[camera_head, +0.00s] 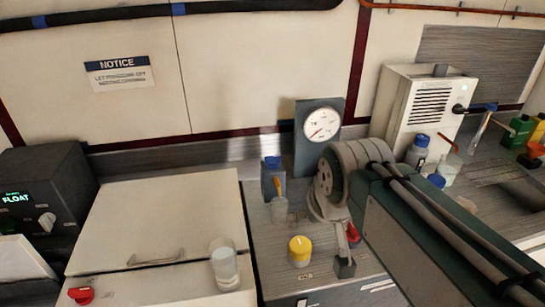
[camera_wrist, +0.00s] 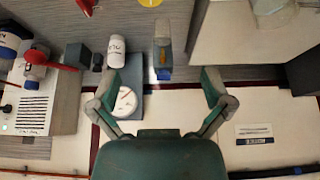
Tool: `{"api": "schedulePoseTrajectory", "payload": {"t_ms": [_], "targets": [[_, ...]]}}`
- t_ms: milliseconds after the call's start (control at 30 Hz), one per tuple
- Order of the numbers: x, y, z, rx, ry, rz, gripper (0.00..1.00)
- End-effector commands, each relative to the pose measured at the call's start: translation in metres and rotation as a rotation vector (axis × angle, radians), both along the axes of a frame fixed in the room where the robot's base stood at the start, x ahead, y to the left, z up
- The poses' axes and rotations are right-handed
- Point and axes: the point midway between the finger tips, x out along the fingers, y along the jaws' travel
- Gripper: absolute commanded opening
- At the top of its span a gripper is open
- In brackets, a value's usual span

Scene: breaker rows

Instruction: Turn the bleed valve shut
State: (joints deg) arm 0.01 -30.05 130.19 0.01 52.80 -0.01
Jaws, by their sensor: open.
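My gripper (camera_wrist: 160,84) is open and empty, with its two fingers spread wide; in the head view its grey linkage (camera_head: 322,205) hangs above the counter.
A yellow-capped jar (camera_head: 300,250) stands in front. A white lidded chest (camera_head: 160,225) fills the left, with a glass (camera_head: 223,265) on it and a red knob (camera_head: 81,295).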

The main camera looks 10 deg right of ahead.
Motion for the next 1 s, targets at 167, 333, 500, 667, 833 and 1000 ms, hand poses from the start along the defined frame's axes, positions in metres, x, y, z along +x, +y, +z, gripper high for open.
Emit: {"api": "schedulePoseTrajectory", "payload": {"t_ms": [167, 333, 500, 667, 833, 1000], "targets": [[0.050, 0.000, 0.017, 0.000, 0.014, 0.000, 1.00], [0.097, 0.000, 0.026, 0.000, 0.027, 0.000, 1.00], [0.145, 0.000, 0.029, 0.000, 0.038, 0.000, 1.00], [0.190, 0.000, 0.025, 0.000, 0.048, 0.000, 1.00], [0.236, 0.000, 0.014, 0.000, 0.061, 0.000, 1.00], [0.281, 0.000, -0.003, 0.000, 0.072, 0.000, 1.00]]}}
